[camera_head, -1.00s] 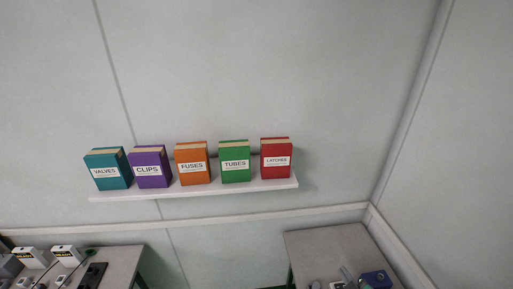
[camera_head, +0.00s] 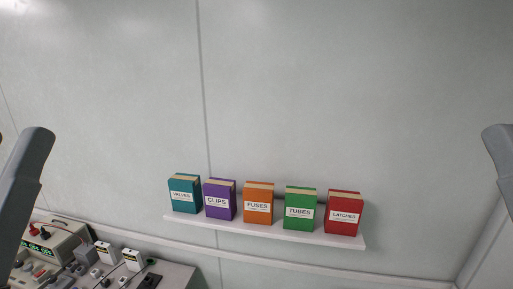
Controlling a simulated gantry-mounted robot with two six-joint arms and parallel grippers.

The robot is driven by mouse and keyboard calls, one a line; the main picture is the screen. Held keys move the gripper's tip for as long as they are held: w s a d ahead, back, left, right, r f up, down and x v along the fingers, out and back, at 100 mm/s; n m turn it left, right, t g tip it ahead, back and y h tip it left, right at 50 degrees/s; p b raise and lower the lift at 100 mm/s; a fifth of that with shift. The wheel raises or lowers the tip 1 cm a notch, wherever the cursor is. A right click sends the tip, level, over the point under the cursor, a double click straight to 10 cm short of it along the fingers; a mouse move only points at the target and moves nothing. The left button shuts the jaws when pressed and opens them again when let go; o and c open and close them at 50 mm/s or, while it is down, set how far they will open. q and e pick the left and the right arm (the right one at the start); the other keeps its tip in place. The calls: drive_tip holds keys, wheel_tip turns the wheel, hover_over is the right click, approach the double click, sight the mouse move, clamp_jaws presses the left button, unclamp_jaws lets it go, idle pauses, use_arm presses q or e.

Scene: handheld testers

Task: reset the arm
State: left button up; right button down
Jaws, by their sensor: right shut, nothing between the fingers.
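Of my left arm only a grey link shows at the left edge; the left gripper itself is not in view.
A white wall shelf (camera_head: 270,232) holds a teal box (camera_head: 184,195), a purple box (camera_head: 219,201), an orange box (camera_head: 258,205), a green box (camera_head: 299,210) and a red box (camera_head: 343,214). A bench (camera_head: 178,276) with testers stands at lower left. The wall above is clear.

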use_arm(q)
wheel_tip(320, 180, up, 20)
drive_tip(key=p, duration=1.6)
